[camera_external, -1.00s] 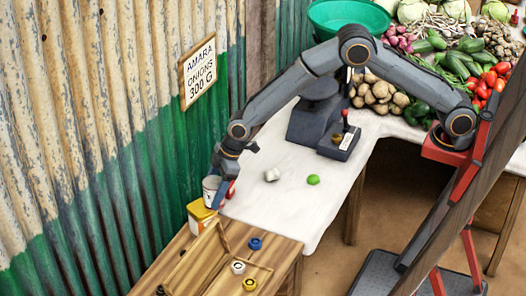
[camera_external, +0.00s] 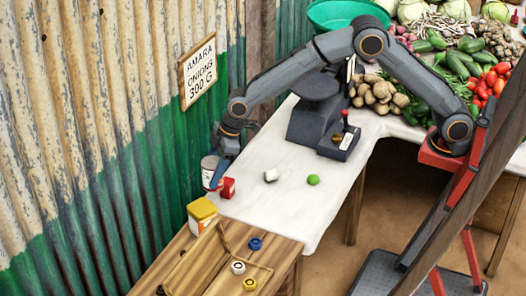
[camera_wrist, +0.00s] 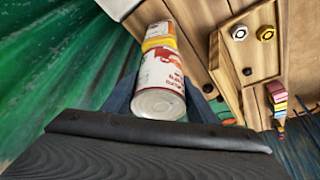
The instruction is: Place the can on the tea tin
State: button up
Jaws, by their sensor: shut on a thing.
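My gripper (camera_external: 215,178) is shut on the can, with a dark finger on each side of it in the wrist view. The can (camera_wrist: 160,80) has a white and red label and a bare metal end facing the wrist camera; in the external view the can (camera_external: 208,168) is partly hidden by the gripper. A box-shaped tin with a yellow lid (camera_external: 202,209), which looks like the tea tin, stands by the wall at the table's near left end. In the wrist view its yellow part (camera_wrist: 159,44) shows beyond the can. The can appears apart from it.
A red item (camera_external: 228,188) stands close to the gripper. A white piece (camera_external: 270,176) and a green lime (camera_external: 313,180) lie on the white table. A wooden tray (camera_external: 222,234) and several round weights are in front. The corrugated wall (camera_external: 120,150) is close at left.

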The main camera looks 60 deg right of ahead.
aim_at(213, 162)
jog(key=w+a+r+b, duration=0.2)
jog(key=shift+w+a, duration=0.3)
jog(key=f+p, duration=0.1)
jog(key=f, duration=0.2)
jog(key=f+p, duration=0.1)
jog(key=f, duration=0.2)
jog(key=f+p, duration=0.1)
jog(key=f, duration=0.2)
jog(key=shift+w+a+f, duration=0.25)
jog(key=shift+f, duration=0.05)
jog(key=shift+f, duration=0.1)
jog(key=o, duration=1.4)
jog(key=shift+r, duration=0.2)
jog(key=b+v, duration=0.3)
jog(key=v, duration=0.9)
jog(key=shift+f, duration=0.1)
